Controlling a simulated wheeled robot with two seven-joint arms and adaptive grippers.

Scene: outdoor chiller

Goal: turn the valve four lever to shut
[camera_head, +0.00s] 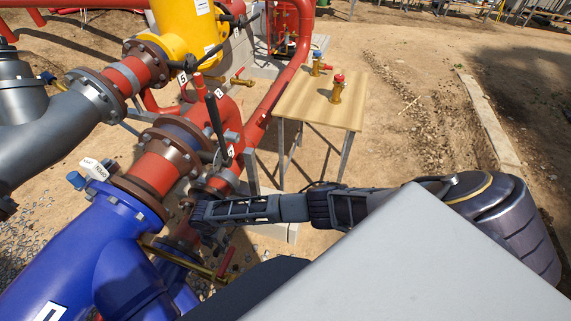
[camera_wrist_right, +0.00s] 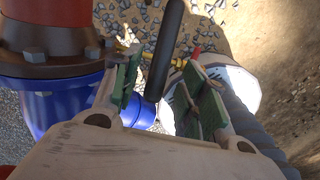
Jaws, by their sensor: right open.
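My right gripper (camera_head: 203,214) reaches in from the right, low beside the blue and red pipes. In the right wrist view my right gripper (camera_wrist_right: 160,88) is open, with green pads on both fingers. A black lever (camera_wrist_right: 166,45) stands in the gap between the fingers; it seems apart from both pads. I cannot read a number on this lever. In the head view a black lever (camera_head: 214,122) rises from the red pipe, near small white number tags (camera_head: 231,152). I cannot tell which tag reads four. My left gripper is not in view.
A large blue pipe (camera_head: 85,250) and a rusty flange (camera_wrist_right: 50,62) lie close to my right gripper. A yellow pipe (camera_head: 183,30) stands behind. A wooden table (camera_head: 300,103) with two small brass valves stands at the back. Open dirt ground lies to the right.

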